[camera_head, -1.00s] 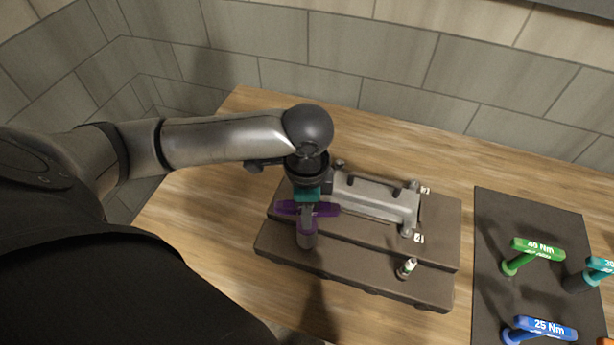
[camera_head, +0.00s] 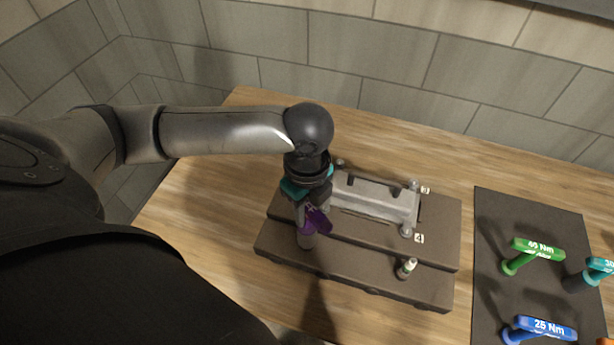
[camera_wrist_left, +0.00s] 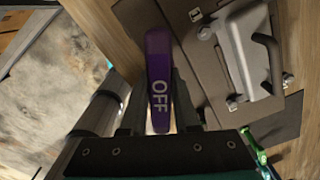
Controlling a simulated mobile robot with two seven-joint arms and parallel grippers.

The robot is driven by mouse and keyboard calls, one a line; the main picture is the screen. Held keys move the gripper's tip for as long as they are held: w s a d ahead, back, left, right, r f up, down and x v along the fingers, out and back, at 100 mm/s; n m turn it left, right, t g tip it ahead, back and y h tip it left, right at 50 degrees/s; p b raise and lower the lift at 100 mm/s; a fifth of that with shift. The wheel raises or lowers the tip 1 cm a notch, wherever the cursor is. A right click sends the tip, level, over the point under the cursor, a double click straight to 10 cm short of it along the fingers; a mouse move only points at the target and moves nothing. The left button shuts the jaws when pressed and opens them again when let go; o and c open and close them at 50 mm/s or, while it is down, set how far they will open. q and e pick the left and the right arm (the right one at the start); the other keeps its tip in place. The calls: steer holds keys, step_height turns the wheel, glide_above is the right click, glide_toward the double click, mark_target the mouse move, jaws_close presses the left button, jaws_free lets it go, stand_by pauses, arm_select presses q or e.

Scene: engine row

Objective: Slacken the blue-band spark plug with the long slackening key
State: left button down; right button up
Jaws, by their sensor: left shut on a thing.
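The long slackening key has a purple cross handle (camera_head: 318,221) and a grey shaft (camera_head: 306,241) standing upright at the left part of the brown engine block (camera_head: 350,277). My left gripper (camera_head: 305,204) points down and is shut on the handle. In the left wrist view the purple handle (camera_wrist_left: 158,75), marked OFF, lies between the two fingers (camera_wrist_left: 158,112). The shaft's lower end meets the block's front step. No blue band shows; whatever is under the key is hidden. A spark plug with a green band (camera_head: 408,267) stands in the front step to the right. My right gripper is not in view.
A grey cover (camera_head: 375,200) with a handle lies on the block's back part. A dark mat (camera_head: 500,215) at the right bears a green 40 Nm key (camera_head: 538,248), a blue 25 Nm key (camera_head: 545,328) and a teal key (camera_head: 600,265). Wood around the block is bare.

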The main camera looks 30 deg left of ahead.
arm_select(q)
steer(key=m, duration=0.4)
steer(key=shift+w+r, duration=0.1)
steer(key=m, duration=0.4)
steer(key=n, duration=0.6)
stand_by(0.3)
steer(key=shift+r, duration=0.15)
